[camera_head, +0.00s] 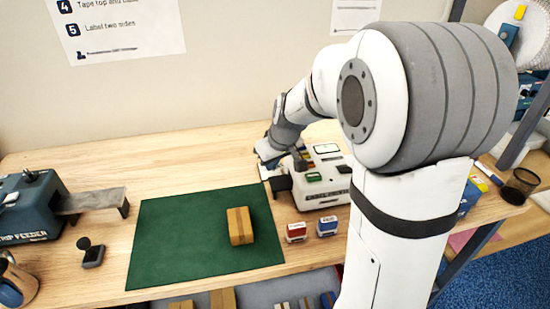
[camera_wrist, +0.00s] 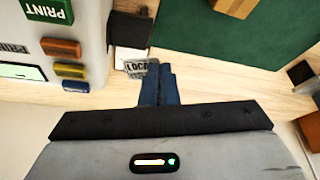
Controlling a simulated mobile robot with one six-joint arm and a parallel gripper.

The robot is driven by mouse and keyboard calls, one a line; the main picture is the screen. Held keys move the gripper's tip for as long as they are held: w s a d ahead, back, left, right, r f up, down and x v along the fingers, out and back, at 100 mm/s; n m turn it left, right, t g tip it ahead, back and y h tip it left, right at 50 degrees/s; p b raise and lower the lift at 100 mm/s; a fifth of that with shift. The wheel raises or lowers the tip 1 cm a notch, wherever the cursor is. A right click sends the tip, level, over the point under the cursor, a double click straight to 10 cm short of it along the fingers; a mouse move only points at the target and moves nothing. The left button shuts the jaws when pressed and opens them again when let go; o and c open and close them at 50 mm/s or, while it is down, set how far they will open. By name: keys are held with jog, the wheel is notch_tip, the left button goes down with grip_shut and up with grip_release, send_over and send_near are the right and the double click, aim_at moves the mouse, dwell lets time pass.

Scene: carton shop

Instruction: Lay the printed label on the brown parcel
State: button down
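The brown parcel (camera_head: 240,226) lies on the right part of the green mat, with a lighter tape strip along its top. Part of it shows at the top of the wrist view (camera_wrist: 235,6). My gripper (camera_head: 268,160) is low beside the white label printer (camera_head: 322,182), left of its body. In the wrist view my gripper's blue fingers (camera_wrist: 159,78) are close together. The small printed label (camera_wrist: 136,68), reading "LOCA…", is at their tips, its right end meeting the fingers. It appears pinched there, near the printer's dark outlet (camera_wrist: 131,30).
The green mat (camera_head: 170,240) is otherwise bare. A strip feeder (camera_head: 35,208) and a small black stand (camera_head: 92,254) are at left. Further cartons (camera_head: 222,299) sit below the front edge.

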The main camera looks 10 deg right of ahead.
aim_at(241, 224)
jog(key=s+a+n+g+y, duration=0.1)
jog(key=s+a+n, duration=0.2)
jog(key=n, duration=0.1)
jog(key=s+a+f+n+g+y+b, duration=0.1)
jog(key=s+a+n, duration=0.1)
jog(key=n, duration=0.3)
jog(key=s+a+f+n+g+y+b, duration=0.1)
jog(key=s+a+n+g, duration=0.1)
jog(key=s+a+n, duration=0.1)
jog(key=shift+s+a+f+n, duration=0.2)
jog(key=shift+s+a+n, duration=0.2)
jog(key=shift+n, duration=0.6)
jog(key=shift+f+b, duration=0.8)
jog(key=shift+f, duration=0.9)
jog(key=shift+w+f+b, duration=0.1)
jog(key=shift+f+b, duration=0.65)
jog(key=shift+f, duration=0.15)
jog(key=shift+f+b, duration=0.4)
jog(key=shift+b, duration=0.1)
jog(key=shift+f+b, duration=0.15)
jog(key=shift+b, duration=0.3)
jog(key=c, duration=1.6)
grip_release()
